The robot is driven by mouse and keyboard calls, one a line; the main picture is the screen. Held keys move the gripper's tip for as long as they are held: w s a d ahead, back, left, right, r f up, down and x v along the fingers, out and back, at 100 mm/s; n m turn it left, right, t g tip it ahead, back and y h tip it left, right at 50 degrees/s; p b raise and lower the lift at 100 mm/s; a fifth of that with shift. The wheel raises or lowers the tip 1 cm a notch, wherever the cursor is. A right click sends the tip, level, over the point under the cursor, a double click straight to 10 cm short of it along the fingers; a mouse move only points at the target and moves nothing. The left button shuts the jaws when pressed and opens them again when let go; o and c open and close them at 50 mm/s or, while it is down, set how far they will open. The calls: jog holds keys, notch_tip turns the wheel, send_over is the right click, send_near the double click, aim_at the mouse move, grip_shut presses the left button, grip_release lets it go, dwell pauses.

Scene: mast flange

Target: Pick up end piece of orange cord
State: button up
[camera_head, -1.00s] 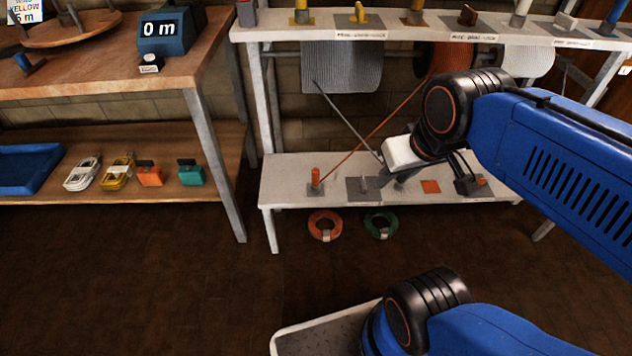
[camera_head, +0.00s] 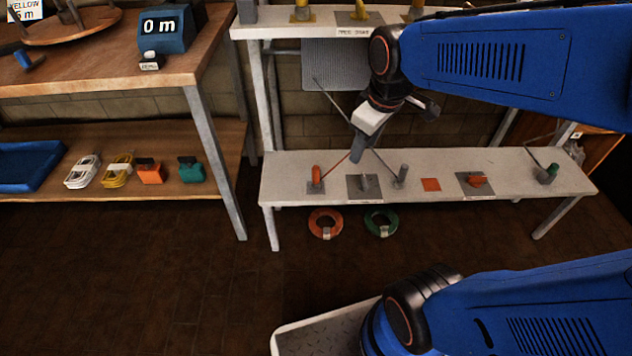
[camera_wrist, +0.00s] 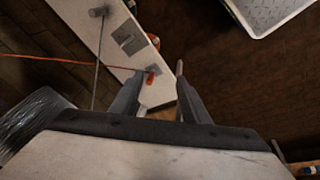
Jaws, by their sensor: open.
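The orange end piece (camera_head: 315,175) stands upright on a small grey plate near the left end of the white lower shelf. The orange cord (camera_head: 336,165) runs from it up to the right and passes behind my gripper. My gripper (camera_head: 357,150) is open and empty, above the shelf and to the right of the end piece, apart from it. In the wrist view the end piece (camera_wrist: 151,78) shows beyond the opening between the fingertips (camera_wrist: 160,72), closer to the left finger. The cord (camera_wrist: 60,61) runs off to the left there.
Grey posts (camera_head: 364,182) (camera_head: 401,175) stand on the white shelf (camera_head: 290,190) right of the end piece. A grey cord (camera_head: 335,102) slants down behind my gripper. Orange (camera_head: 325,224) and green (camera_head: 381,223) coils are below the shelf's front edge.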

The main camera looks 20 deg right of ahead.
jog(key=w+a+f+n+g, duration=0.25)
jog(key=w+f+n, duration=0.4)
jog(key=w, duration=0.45)
jog(key=n, duration=0.6)
send_over(315, 168)
notch_tip(315, 168, down, 8)
jog(key=shift+w+a+f+n+g, duration=0.1)
jog(key=shift+w+f+n+g, duration=0.1)
jog(key=shift+f, duration=0.15)
jog(key=shift+w+a+f+n+g, duration=0.1)
jog(key=shift+f+g, duration=0.05)
jog(key=shift+f, duration=0.2)
jog(key=f, duration=1.1)
jog(key=shift+s+d+f, duration=0.2)
jog(key=shift+s+f, duration=0.05)
jog(key=shift+f, duration=0.05)
jog(key=shift+c, duration=0.7)
grip_shut()
